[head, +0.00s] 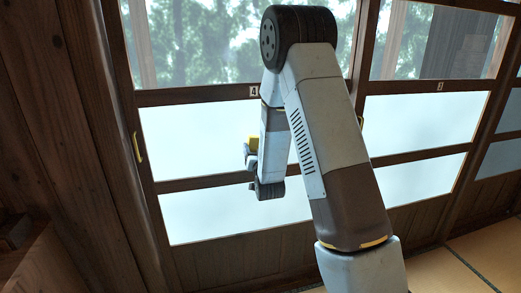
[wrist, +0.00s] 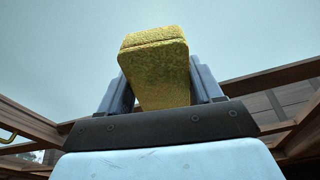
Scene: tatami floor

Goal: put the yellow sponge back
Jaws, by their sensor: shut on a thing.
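The yellow sponge (wrist: 157,70) is held between the two fingers of my gripper (wrist: 160,85) in the wrist view. It is a block with rounded corners, and its end stands out past the fingertips. In the head view a small part of the sponge (head: 253,141) shows at the left side of my arm, by my gripper (head: 248,151). The sponge is up in the air in front of the sliding door panels. My arm hides part of the gripper. No place for the sponge can be made out.
Wooden sliding doors (head: 240,189) with pale lower panes stand behind my arm. A brown wooden post (head: 100,130) rises at the left. A wooden edge (head: 50,265) shows at the lower left. Tatami floor (head: 450,275) lies at the lower right.

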